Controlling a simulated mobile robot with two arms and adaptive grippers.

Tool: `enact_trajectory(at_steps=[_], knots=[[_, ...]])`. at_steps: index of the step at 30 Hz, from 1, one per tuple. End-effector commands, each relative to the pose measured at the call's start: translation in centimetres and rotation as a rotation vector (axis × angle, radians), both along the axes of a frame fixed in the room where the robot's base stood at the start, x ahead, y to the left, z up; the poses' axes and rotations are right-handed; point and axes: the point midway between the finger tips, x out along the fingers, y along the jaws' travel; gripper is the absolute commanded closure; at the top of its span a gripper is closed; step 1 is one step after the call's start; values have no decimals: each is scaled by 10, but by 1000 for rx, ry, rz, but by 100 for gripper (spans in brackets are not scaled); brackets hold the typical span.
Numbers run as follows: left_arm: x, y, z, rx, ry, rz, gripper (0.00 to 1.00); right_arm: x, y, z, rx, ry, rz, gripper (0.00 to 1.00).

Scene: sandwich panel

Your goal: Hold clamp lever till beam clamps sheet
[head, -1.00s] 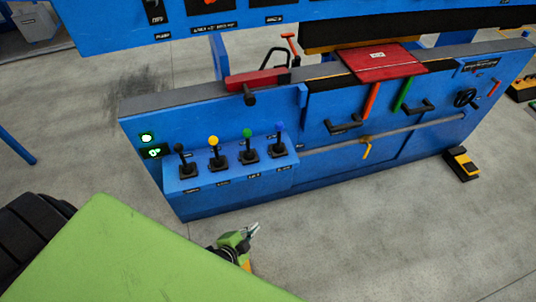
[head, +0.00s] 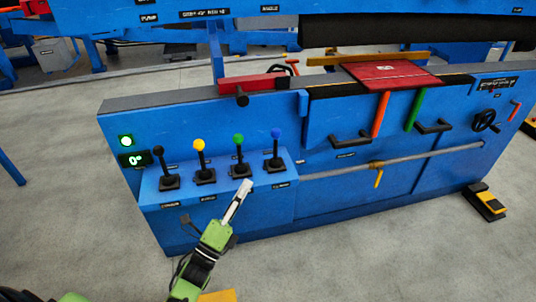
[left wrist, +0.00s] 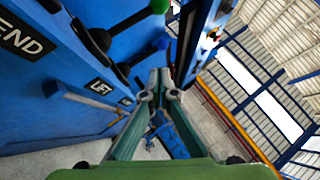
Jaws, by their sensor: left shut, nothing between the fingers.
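A row of levers stands on the blue console (head: 240,210): black knob (head: 158,150), yellow knob (head: 199,144), green knob (head: 238,139) and blue knob (head: 276,132). The labels under the black and yellow levers are too small to read, so I cannot tell which is the clamp lever. In the left wrist view, BEND and LIFT labels show near the green (left wrist: 158,5) and blue (left wrist: 160,43) knobs. My left gripper (head: 245,186) is shut and empty, in front of the console below the green and blue levers. The red sheet (head: 395,76) lies on the bed, with the dark beam (head: 400,31) above it.
A green light (head: 126,141) and a 0° display (head: 133,160) glow left of the levers. A yellow foot pedal (head: 485,202) sits on the floor at right.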

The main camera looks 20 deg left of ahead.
Motion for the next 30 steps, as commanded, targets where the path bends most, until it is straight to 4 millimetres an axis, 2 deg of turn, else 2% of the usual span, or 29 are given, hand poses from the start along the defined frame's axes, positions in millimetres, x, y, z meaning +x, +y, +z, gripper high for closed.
enact_trajectory(at_steps=[10,14,17,26,30], knots=[[0,0,2,6,-7,1,100,-1,0,1,0,0,0,58],[6,-1,5,5,-8,1,100,-1,0,1,0,-1,0,58],[17,-3,10,5,-9,1,100,0,0,0,0,0,0,58],[74,-14,37,5,-9,1,100,-1,0,-4,0,2,0,58],[98,-19,47,4,-8,0,100,11,3,-2,8,-45,3,58]])
